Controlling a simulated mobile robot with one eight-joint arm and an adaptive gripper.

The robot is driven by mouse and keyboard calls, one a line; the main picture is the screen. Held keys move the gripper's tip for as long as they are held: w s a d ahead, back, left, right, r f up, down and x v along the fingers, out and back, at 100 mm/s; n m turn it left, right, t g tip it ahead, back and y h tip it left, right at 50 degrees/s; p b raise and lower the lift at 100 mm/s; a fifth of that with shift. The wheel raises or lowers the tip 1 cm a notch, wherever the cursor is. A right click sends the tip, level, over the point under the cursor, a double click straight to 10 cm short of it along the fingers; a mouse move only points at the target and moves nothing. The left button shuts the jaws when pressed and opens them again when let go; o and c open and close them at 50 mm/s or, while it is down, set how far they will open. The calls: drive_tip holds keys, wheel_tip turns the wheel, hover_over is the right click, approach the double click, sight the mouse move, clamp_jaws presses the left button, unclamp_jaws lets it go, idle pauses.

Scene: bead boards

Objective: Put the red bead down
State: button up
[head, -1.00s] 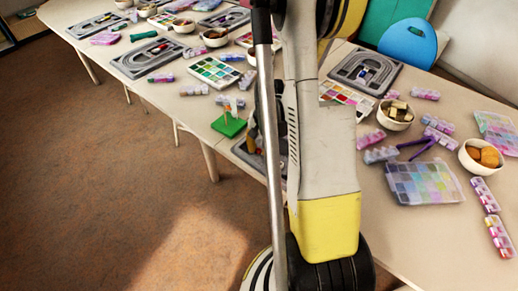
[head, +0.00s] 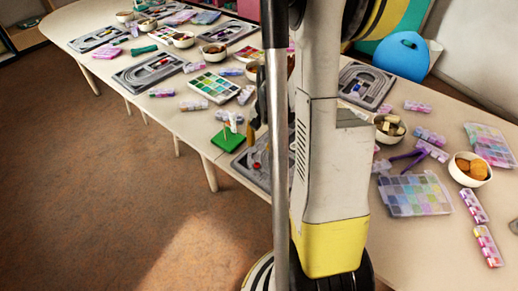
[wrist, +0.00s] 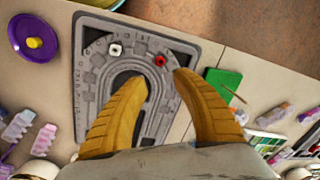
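The red bead (wrist: 160,60) lies on the grey bead board (wrist: 88,108) in the wrist view, near the board's upper right, just beyond my fingertips. A small red spot on the board (head: 240,163) in the head view looks like the same bead. My gripper (wrist: 162,79) is open over the board, its two yellow fingers apart with nothing between them. The bead is apart from both fingers in the picture; the height gap cannot be told. A white bead (wrist: 115,50) lies on the board to the left of the red one. My arm hides part of the board in the head view.
A green block with upright pegs (head: 228,139) stands beside the board. A purple disc with a yellow knob (wrist: 35,43) lies on the other side. Bead boxes, bowls and other boards crowd the table. The table's front edge is close to the board.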

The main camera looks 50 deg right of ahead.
drive_tip(key=w+a+r+n+t+h, duration=0.1)
drive_tip(key=a+r+n+t, duration=0.35)
drive_tip(key=a+r, duration=0.85)
drive_tip(key=s+a+r+n+t, duration=0.1)
drive_tip(key=s+a+r+n, duration=0.1)
drive_tip(key=a, duration=0.4)
drive_tip(key=s+a+r+n, duration=0.3)
drive_tip(key=a+n, duration=0.2)
drive_tip(key=a, duration=0.2)
drive_tip(key=shift+s+r+t, duration=0.15)
drive_tip(key=shift+r+t, duration=0.2)
drive_tip(key=shift+n, duration=0.25)
